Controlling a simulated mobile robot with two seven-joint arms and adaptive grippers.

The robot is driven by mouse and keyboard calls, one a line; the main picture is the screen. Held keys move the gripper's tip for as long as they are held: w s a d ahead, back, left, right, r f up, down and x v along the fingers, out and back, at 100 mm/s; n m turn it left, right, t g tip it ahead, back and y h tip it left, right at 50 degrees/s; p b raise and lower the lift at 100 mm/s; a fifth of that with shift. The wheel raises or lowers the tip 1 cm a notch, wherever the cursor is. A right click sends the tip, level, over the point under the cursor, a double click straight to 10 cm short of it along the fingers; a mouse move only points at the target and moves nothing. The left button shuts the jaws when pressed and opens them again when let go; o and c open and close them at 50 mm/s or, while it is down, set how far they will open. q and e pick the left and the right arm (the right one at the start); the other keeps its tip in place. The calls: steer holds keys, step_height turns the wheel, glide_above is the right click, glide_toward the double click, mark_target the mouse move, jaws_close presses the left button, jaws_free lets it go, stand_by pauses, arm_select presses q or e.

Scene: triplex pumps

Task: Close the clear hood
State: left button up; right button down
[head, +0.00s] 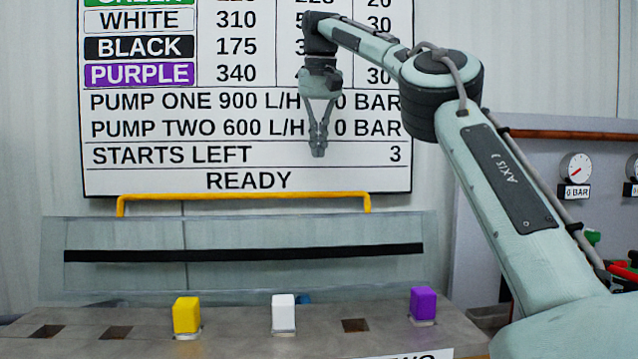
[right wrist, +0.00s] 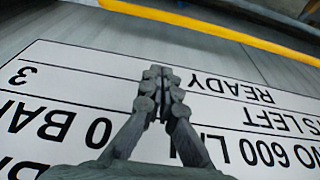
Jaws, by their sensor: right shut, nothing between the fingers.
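The clear hood (head: 240,234) stands raised behind the row of blocks in the head view, with a black strip across it. Its yellow handle bar (head: 243,195) runs along the top edge, and a yellow bar also shows in the right wrist view (right wrist: 205,27). My right gripper (head: 318,152) points down in front of the board, above the right half of the handle in the picture, apart from it. Its fingers are shut and empty, and they also show in the right wrist view (right wrist: 158,75). My left gripper is not in view.
A yellow block (head: 186,314), a white block (head: 283,313) and a purple block (head: 423,304) stand in the grey console top (head: 235,325), which has several empty square holes. A lettered board (head: 245,155) is behind. Gauges (head: 575,168) are at right.

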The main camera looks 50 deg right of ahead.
mark_target(318, 183)
steer(key=x, duration=0.9)
steer(key=shift+s, duration=0.15)
steer(key=shift+s+a+r, duration=0.15)
steer(key=shift+s+a, duration=0.5)
steer(key=shift+s, duration=0.1)
steer(key=shift+s+a+r, duration=0.2)
steer(key=shift+s+a, duration=0.45)
steer(key=shift+s, duration=0.1)
